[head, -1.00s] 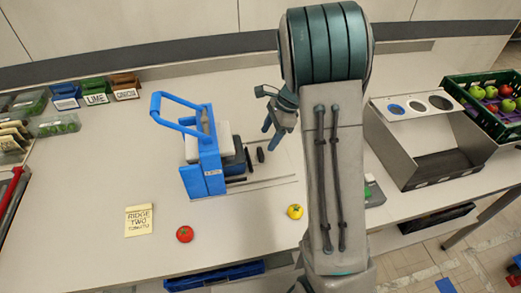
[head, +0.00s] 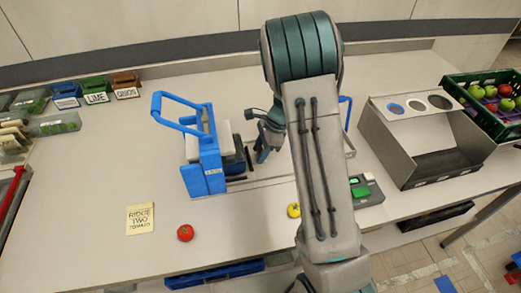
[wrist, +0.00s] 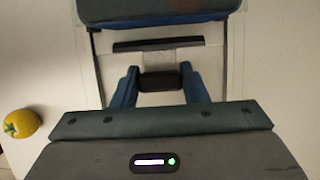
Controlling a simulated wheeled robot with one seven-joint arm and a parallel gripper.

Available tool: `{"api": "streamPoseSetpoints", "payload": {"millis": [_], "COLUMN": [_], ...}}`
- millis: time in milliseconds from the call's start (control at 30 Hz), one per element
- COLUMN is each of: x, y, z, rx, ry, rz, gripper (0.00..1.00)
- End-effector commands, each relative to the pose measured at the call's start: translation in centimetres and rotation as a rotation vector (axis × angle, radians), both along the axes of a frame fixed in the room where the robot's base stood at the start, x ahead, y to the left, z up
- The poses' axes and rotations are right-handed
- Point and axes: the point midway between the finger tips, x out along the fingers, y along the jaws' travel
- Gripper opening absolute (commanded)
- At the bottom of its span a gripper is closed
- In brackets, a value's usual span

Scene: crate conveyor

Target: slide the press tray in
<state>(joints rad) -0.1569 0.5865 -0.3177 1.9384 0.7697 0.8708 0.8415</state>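The press (head: 203,165), with a blue frame and a looped blue handle, stands on the counter left of my gripper. The press tray's black handle (wrist: 159,82) shows in the wrist view, right between the two blue fingers. My gripper (head: 264,150) is at the right side of the press; in the wrist view my gripper (wrist: 160,88) has a finger against each end of the handle and looks shut on it. Part of the tray is hidden by the fingers and arm in the head view.
A red tomato (head: 185,233) and a note card (head: 140,219) lie in front of the press. A yellow tomato (head: 293,210) lies beside my arm. A grey device with a green button (head: 362,189) and a grey stand with holes (head: 412,105) are at the right.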

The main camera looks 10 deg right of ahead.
Motion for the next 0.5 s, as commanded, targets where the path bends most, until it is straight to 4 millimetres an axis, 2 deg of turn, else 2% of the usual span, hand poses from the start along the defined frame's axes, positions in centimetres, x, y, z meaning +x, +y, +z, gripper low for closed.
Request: {"api": "streamPoseSetpoints", "payload": {"millis": [167, 400, 500], "x": [0.0, -0.1, -0.1], "y": [0.5, 4.1, 4.6], "z": [0.1, 0.1, 0.1], "rx": [0.001, 0.002, 0.001], "ry": [0.002, 0.001, 0.0], "rz": [0.002, 0.004, 0.0], "gripper": [0.0, 0.0, 0.0]}}
